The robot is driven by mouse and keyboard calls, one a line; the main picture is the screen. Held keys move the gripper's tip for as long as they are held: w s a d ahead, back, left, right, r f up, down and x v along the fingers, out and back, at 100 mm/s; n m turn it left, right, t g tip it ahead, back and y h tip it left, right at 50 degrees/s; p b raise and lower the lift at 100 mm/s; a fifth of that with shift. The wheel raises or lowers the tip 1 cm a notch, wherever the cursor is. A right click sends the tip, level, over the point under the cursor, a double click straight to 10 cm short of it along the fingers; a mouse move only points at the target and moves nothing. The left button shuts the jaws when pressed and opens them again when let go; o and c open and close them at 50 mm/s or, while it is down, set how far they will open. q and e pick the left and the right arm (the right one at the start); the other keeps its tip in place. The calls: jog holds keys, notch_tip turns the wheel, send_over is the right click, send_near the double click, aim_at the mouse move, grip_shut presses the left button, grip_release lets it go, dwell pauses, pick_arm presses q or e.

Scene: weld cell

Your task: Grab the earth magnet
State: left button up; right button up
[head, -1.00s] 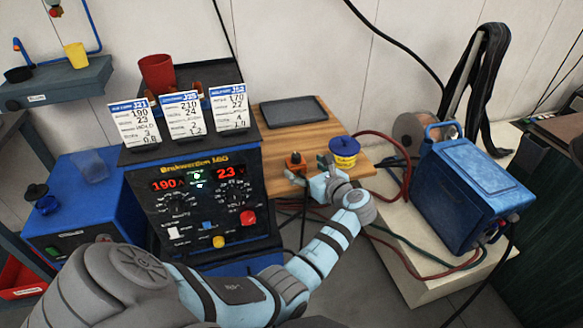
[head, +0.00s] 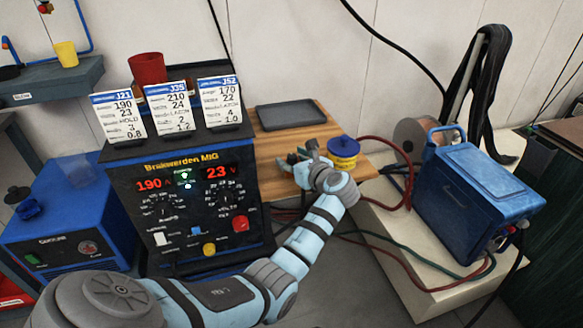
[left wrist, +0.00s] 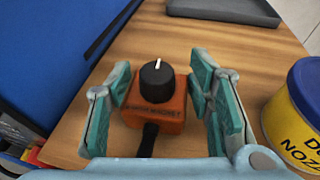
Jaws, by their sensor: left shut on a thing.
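The earth magnet is an orange block (left wrist: 152,113) with a black knob on top that has a white pointer line. A black handle or lead runs from its near side. It stands on the wooden board in the left wrist view, lettering on its face. My left gripper (left wrist: 165,100) has its teal-padded fingers on either side of the block, shut on it. In the head view the left gripper (head: 300,158) is low over the board, and the hand largely hides the magnet. My right gripper is out of view.
A yellow tub with a blue lid (head: 343,151) stands close right of the left gripper. A dark tray (head: 290,114) lies behind on the wooden board (head: 268,150). The blue welder (head: 190,200) is at left, a blue case (head: 475,195) at right. Red and green cables run nearby.

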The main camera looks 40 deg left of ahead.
pick_arm(q)
grip_shut()
